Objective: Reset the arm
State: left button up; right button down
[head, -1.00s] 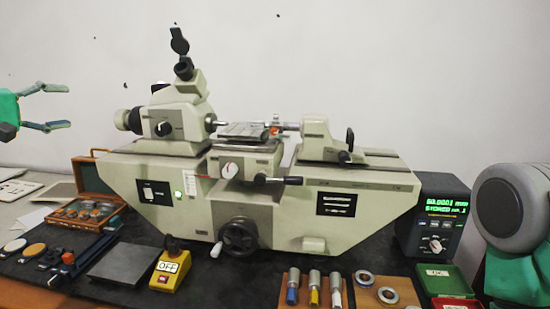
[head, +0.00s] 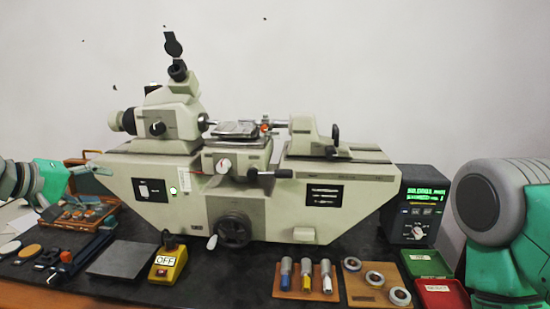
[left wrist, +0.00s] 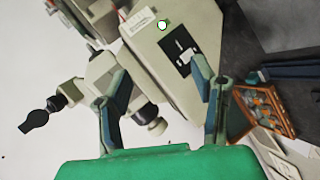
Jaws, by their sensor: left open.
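My left gripper (head: 82,190) is at the left of the head view, with its fingers spread and nothing between them. It is in front of the left end of the grey measuring machine (head: 310,172), by the open wooden case (head: 76,161). In the left wrist view, the two fingers of the gripper (left wrist: 155,90) are apart, with the machine (left wrist: 150,55) behind them. A grey and green part of my right arm (head: 500,215) is at the right edge of the head view. My right gripper is out of sight.
Bearing rings (head: 352,264) lie on a wooden board at the front right, beside blue, white and yellow-handled tools (head: 305,268). A yellow OFF switch box (head: 168,262) and a flat grey plate (head: 121,259) are at the front. A lit display box (head: 419,205) stands right.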

pick_arm(q)
jog(key=s+d+f+m+g+y, duration=0.1)
jog(key=s+d+f+g, duration=0.15)
jog(key=s+f, duration=0.45)
jog(key=s+d+f+m+g+y, duration=0.15)
jog(key=d+f, duration=0.25)
jog(key=f, duration=0.7)
jog(key=s+d+f+m+g, duration=0.1)
jog(key=s+d+f+g, duration=0.15)
jog(key=s+f, duration=0.5)
jog(key=s+d+f+m+g+y, duration=0.1)
jog(key=s+f+m+g, duration=0.1)
jog(key=s+f, duration=0.5)
jog(key=s+f+m+g+y, duration=0.1)
jog(key=s+f+m, duration=0.15)
jog(key=s, duration=0.75)
jog(key=s+d+f+m+g+y, duration=0.1)
jog(key=s+f+g, duration=0.1)
jog(key=s+f, duration=0.5)
notch_tip(320, 180, down, 8)
jog(key=w+b, duration=0.1)
jog(key=b, duration=0.9)
jog(key=shift+w+d+r+m+t, duration=0.25)
jog(key=shift+d+m+t, duration=0.1)
jog(key=shift+d+m, duration=0.1)
